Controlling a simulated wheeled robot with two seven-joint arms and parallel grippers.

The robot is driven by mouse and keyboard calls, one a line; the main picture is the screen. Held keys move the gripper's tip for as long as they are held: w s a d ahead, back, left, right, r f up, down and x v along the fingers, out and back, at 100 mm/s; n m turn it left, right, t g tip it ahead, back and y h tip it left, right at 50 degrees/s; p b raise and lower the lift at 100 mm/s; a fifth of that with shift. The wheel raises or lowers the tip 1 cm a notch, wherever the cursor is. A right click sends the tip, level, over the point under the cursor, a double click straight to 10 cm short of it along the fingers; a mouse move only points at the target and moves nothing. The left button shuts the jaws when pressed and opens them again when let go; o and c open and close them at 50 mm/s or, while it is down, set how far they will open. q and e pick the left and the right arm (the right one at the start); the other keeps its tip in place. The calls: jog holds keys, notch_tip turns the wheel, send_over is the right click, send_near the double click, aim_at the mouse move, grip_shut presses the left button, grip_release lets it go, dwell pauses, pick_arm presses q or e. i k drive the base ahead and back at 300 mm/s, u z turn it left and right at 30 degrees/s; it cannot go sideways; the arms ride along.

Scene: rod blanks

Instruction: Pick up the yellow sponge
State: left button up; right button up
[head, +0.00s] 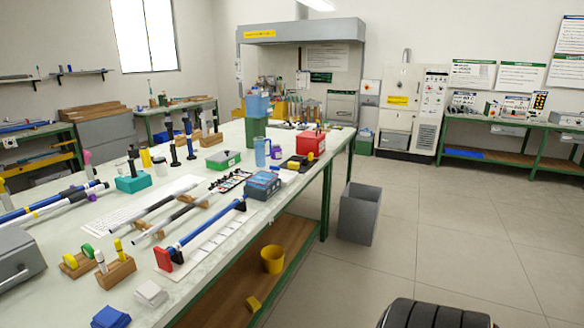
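A yellow bucket (272,259) stands on the same shelf, a little farther back. Neither of my grippers shows in the head view.
The long workbench (215,255) carries rods, wooden holders, a blue box (262,185) and a red box (310,144). A grey bin (359,214) stands on the floor by the bench's far end.

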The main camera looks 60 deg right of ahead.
aim_at(293, 165)
jog(key=z, duration=1.75)
